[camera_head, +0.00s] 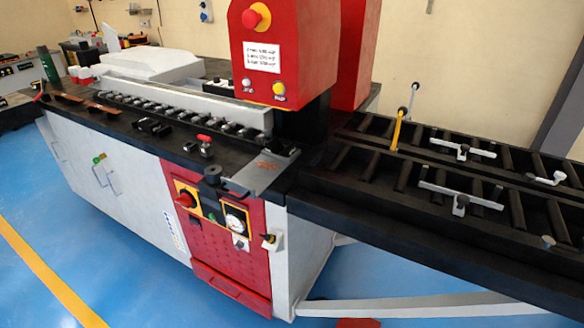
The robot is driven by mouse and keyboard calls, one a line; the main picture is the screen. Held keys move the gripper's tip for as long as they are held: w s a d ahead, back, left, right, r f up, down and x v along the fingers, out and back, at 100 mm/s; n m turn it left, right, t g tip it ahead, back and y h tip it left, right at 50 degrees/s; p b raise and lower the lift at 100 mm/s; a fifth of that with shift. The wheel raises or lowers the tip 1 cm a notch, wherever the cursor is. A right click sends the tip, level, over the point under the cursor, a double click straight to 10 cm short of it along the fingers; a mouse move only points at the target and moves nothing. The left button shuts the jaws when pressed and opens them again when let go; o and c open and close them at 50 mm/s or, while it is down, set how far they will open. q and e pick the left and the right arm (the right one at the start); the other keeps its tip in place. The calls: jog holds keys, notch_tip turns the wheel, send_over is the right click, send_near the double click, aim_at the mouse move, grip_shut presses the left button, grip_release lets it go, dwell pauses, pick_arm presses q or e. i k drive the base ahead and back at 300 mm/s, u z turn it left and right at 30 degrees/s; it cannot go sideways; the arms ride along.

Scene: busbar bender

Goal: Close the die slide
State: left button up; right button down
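The busbar bender stands in the middle, with a white cabinet and a red front panel (215,232). A grey metal plate (262,174) lies on the dark top at the front corner, below the red press head (284,50). It looks like the die slide, but I cannot tell for sure or read how far it is open. Neither of my grippers is in view.
A roller conveyor (410,180) with white stops and a yellow lever (401,122) runs off to the right. A row of dark dies (185,115) lines the bench top. The blue floor (130,270) in front is clear at the left.

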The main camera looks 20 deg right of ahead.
aim_at(253, 180)
jog(key=z, duration=0.45)
jog(key=k, duration=0.95)
jog(key=u, duration=0.6)
jog(key=i, duration=1.6)
jog(key=z, duration=0.5)
